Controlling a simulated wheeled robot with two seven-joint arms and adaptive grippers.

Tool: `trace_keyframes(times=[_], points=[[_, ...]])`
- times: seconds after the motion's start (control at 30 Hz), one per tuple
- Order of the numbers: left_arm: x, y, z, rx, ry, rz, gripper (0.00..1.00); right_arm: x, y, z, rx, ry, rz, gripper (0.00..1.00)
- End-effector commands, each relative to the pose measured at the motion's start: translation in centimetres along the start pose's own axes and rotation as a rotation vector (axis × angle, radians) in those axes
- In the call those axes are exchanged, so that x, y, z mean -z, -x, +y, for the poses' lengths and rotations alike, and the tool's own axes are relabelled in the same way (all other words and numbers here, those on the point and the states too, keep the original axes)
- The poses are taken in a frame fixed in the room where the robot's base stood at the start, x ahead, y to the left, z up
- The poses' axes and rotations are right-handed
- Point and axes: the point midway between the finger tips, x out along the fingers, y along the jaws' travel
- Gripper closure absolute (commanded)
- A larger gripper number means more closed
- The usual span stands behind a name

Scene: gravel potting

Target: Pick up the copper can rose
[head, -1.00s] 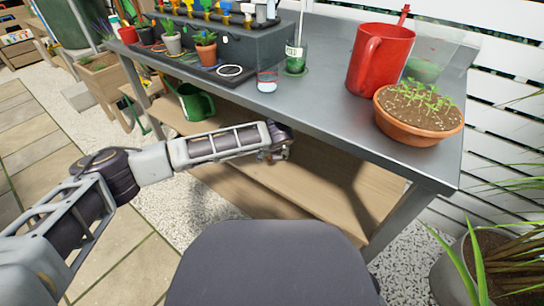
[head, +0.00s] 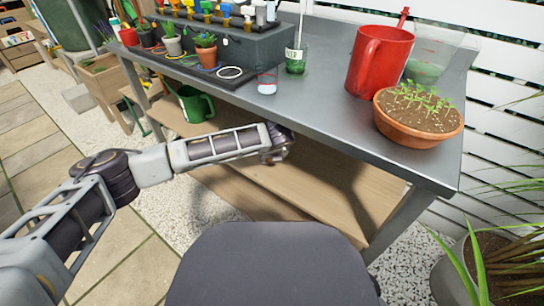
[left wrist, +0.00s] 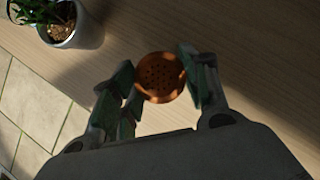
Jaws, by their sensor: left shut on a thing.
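The copper can rose (left wrist: 161,77) shows in the left wrist view as a round copper disc with small holes. My left gripper (left wrist: 160,82) is shut on it, with a finger on either side. Wooden boards lie behind it; I cannot tell whether it touches them. My right gripper is not in view.
The grey bench top (head: 325,110) overhangs the wooden lower shelf (head: 285,188). A green watering can (head: 194,104) stands on the shelf to the left. A red jug (head: 380,62) and a terracotta seedling bowl (head: 418,120) stand on the bench. A potted plant (left wrist: 72,22) shows in the left wrist view.

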Motion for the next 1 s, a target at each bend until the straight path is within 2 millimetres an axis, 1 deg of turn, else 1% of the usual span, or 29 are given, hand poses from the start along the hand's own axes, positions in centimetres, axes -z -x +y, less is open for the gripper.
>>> trace_keyframes(times=[0.27, 0.57, 0.6, 0.77, 1.0], points=[[-0.1, 0.2, 0.0, 0.000, 0.000, 0.000, 0.76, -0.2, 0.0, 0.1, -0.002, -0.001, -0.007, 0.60], [-0.8, 1.6, 0.0, 0.001, -0.001, 0.000, 0.76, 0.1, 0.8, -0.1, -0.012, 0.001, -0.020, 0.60], [-0.1, 1.8, -0.1, 0.002, -0.003, 0.001, 0.76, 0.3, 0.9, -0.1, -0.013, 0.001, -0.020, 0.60], [1.8, 3.0, 0.0, 0.001, -0.003, 0.002, 0.76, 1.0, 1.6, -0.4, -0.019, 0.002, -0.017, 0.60], [5.9, 5.3, -0.1, 0.002, -0.004, 0.003, 0.76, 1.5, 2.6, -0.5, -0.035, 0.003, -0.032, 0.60]])
